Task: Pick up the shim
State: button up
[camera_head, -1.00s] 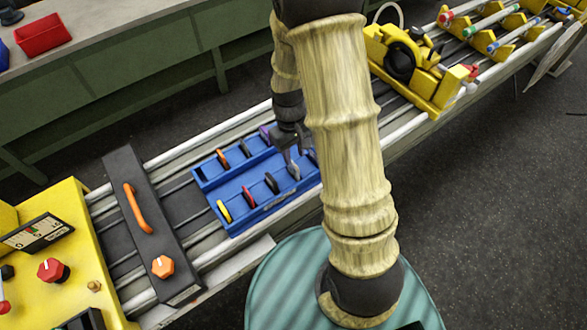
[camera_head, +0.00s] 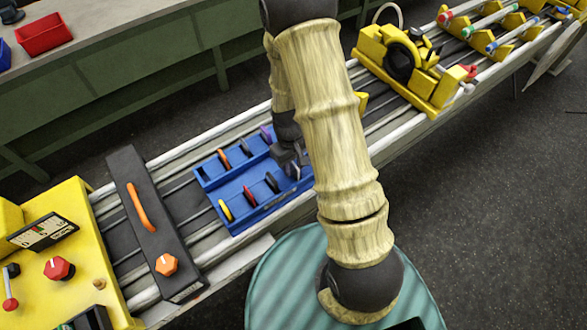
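The blue tray (camera_head: 238,213) lies on the conveyor rails and holds several thin discs standing upright in slots. In the front row are a yellow disc (camera_head: 226,210), a red disc (camera_head: 249,196) and a dark disc (camera_head: 272,182). In the back row are an orange disc (camera_head: 224,159), a black disc (camera_head: 245,148) and a purple disc (camera_head: 266,134). I cannot tell which piece is the shim. My gripper (camera_head: 292,168) is low over the tray's right part, right of the dark disc. Its fingertips are small and dark, and any grip is unclear. My arm hides the tray's right end.
A dark crossbar with an orange handle (camera_head: 139,208) and orange knob (camera_head: 166,264) spans the rails left of the tray. A yellow control box (camera_head: 88,262) stands farther left. A yellow machine (camera_head: 400,65) sits on the rails at upper right.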

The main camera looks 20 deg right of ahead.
grip_shut()
dwell(0.4)
notch_tip(320, 180, up, 10)
jog(key=shift+r+b, duration=0.1)
jog(key=shift+b, duration=0.85)
